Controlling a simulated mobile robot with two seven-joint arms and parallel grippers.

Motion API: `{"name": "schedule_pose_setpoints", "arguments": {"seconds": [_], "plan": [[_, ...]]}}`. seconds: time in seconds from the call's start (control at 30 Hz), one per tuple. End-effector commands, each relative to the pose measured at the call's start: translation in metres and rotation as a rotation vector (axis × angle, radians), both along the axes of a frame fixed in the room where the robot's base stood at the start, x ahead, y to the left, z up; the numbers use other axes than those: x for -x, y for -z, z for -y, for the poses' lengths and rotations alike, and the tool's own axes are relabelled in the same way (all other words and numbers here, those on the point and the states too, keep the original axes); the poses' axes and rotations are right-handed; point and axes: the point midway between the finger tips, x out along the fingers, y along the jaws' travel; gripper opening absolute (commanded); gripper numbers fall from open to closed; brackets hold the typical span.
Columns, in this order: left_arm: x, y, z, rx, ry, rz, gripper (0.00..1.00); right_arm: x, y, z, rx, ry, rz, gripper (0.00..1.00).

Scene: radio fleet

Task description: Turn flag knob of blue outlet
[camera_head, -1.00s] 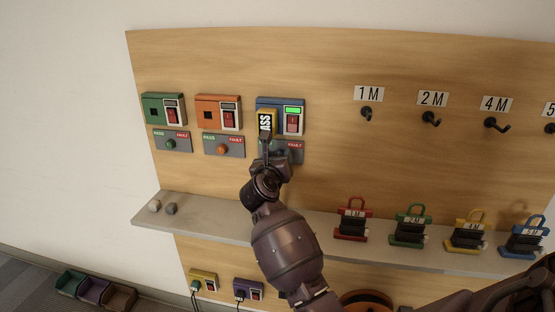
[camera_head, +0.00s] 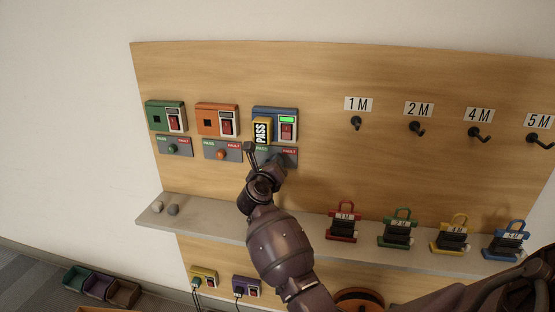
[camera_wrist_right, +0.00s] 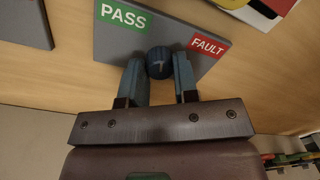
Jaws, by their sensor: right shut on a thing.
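The blue outlet (camera_head: 288,112) is on the wooden board with its small display lit green and a red switch below. Below is a grey PASS/FAULT plate (camera_head: 290,157), also in the right wrist view (camera_wrist_right: 105,45). There the round dark blue knob (camera_wrist_right: 159,62) sits between the PASS and FAULT labels with a small pale mark on its face. My right gripper (camera_wrist_right: 160,80) has one finger on each side of it, shut on it. In the head view my right gripper (camera_head: 264,160) hides the knob. My left gripper is not visible.
Green (camera_head: 164,115) and orange (camera_head: 217,119) outlets with knob plates are to the left. Labelled hooks (camera_head: 416,127) are to the right. A grey shelf (camera_head: 205,222) below bears several coloured padlock-shaped pieces (camera_head: 397,228) and two small balls.

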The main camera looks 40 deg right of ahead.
Motion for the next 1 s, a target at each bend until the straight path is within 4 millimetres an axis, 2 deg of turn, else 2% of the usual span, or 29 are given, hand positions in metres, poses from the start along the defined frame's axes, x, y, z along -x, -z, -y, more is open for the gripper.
{"name": "schedule_pose_setpoints", "arguments": {"seconds": [0.03,0.4,0.73,1.0], "plan": [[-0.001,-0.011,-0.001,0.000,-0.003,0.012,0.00,0.001,-0.009,-0.001,0.023,0.000,-0.024,0.04],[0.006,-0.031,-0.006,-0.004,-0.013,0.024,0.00,0.001,-0.005,0.000,0.211,0.000,-0.249,0.04],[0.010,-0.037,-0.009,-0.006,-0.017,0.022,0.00,0.001,0.000,0.000,0.302,0.000,-0.356,0.04],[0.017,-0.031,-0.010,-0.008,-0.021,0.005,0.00,0.001,0.002,0.000,0.321,0.000,-0.379,0.04]]}}
